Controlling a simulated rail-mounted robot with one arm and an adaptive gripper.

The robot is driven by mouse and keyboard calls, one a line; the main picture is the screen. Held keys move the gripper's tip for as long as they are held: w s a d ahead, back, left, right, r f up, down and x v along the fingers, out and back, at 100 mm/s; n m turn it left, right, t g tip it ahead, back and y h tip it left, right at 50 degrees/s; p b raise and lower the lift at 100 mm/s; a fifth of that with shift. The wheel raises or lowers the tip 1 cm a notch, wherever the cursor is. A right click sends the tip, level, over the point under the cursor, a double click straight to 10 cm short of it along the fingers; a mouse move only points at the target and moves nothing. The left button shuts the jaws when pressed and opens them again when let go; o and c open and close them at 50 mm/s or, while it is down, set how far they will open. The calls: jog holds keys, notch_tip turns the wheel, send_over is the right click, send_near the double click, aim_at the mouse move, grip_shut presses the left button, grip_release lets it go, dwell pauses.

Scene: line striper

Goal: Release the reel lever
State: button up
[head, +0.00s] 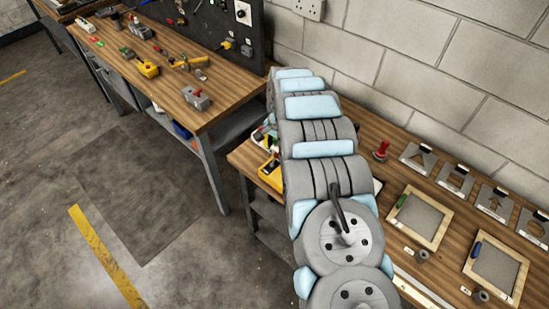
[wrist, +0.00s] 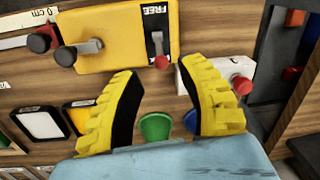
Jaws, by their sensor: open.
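In the wrist view, a yellow box (wrist: 110,38) lies on the wooden bench top. A lever with a red knob (wrist: 161,62) sits on a dark plate at its right end, its knob pointing toward my gripper. The plate carries a label reading FREE (wrist: 155,10) above the lever. My gripper (wrist: 158,73) is open and empty, its yellow fingers spread on either side below the red knob, with no clear contact. In the head view my arm hides the gripper; a yellow piece (head: 270,173) shows beside the arm, and I cannot tell if it is the same box.
A black-knobbed lever (wrist: 77,52) is on the box's left side. A white block with a red knob (wrist: 241,85) is near the right finger. A green cup-like object (wrist: 155,127) and a blue one (wrist: 190,121) lie between the fingers.

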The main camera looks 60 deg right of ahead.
aim_at(275, 155)
jog(key=shift+w+f, duration=0.15)
jog(key=shift+f, duration=1.5)
jog(key=shift+w+f, duration=0.1)
jog(key=shift+f, duration=1.5)
jog(key=shift+c, duration=0.2)
